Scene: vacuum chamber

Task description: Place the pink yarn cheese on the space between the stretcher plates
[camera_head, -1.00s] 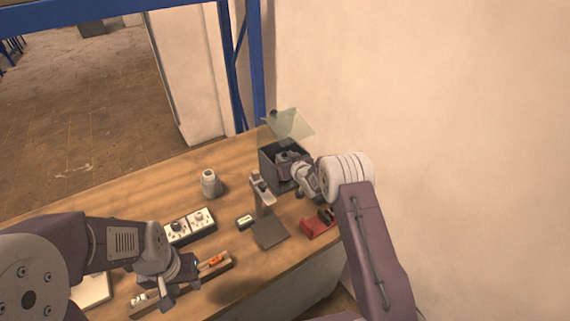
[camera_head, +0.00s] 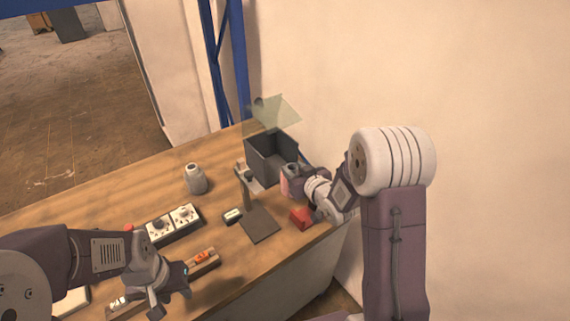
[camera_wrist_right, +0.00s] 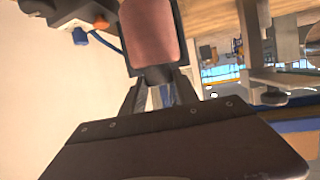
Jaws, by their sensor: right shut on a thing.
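The pink yarn cheese (camera_wrist_right: 150,32) is in my right gripper (camera_wrist_right: 155,85), between its fingers, in the right wrist view. In the head view a small pink patch of the cheese (camera_head: 285,187) shows at my right gripper (camera_head: 291,180), held above the table just in front of the open dark box. I cannot make out the stretcher plates for certain. A grey stand with an upright post and flat base plate (camera_head: 260,226) is left of my right gripper. My left gripper (camera_head: 170,287) is over the near table, beside a wooden tray; its jaw opening is unclear.
The dark box (camera_head: 258,160) has a raised clear lid (camera_head: 273,112). A red object (camera_head: 301,218) lies below my right gripper. A grey jar (camera_head: 195,179), a white-faced dial unit (camera_head: 172,223) and the wooden tray (camera_head: 205,262) stand left. The wall is close on the right.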

